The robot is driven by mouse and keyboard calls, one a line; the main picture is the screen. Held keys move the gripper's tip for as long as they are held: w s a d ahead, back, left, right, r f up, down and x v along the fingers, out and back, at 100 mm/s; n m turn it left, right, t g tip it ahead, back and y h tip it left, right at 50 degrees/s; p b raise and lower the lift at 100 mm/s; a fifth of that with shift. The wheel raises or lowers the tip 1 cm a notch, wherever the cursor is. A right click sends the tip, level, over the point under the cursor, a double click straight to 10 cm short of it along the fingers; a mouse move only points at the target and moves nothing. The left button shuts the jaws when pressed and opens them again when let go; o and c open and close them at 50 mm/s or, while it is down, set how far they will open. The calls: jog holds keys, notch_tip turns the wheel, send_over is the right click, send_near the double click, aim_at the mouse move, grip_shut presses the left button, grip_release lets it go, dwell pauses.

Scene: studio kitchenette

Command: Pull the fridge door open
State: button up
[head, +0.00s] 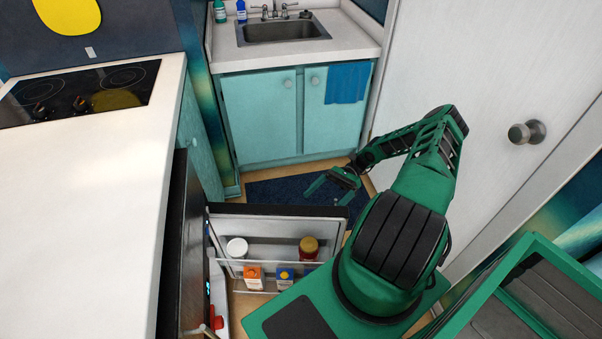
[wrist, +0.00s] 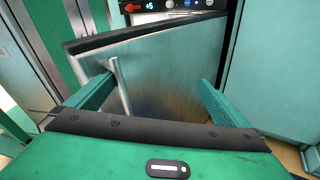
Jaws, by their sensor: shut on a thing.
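The fridge door (head: 270,224) stands open, swung out from the fridge (head: 183,240), with its inner shelves facing the head camera. In the wrist view its metal outer face (wrist: 165,75) fills the middle, with an upright bar handle (wrist: 121,88). My gripper (head: 330,188) is on the outer side of the door, beyond its top edge. In the wrist view my gripper (wrist: 156,85) has its fingers on either side of the handle, with the handle close along the left finger. It is shut on the handle, though the exact contact is hard to see.
A white counter (head: 85,200) is left. Teal sink cabinets (head: 260,115) stand behind a dark mat (head: 290,188). A white door (head: 450,70) is right.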

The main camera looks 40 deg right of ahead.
jog(key=shift+s+a+r, duration=0.25)
jog(key=shift+s+r, duration=0.05)
jog(key=shift+r, duration=0.4)
jog(key=c, duration=0.5)
jog(key=shift+w+d, duration=0.1)
jog(key=shift+c, duration=1)
jog(key=shift+w+d+f, duration=0.1)
jog(key=shift+w+d, duration=0.4)
jog(key=shift+c, duration=0.7)
jog(key=shift+w+d, duration=0.65)
jog(key=shift+d, duration=0.05)
jog(key=c, duration=0.6)
jog(key=shift+o, duration=0.2)
jog(key=w+d, duration=0.5)
jog(key=d, duration=0.2)
jog(key=shift+w, duration=0.35)
jog(key=shift+f, duration=0.1)
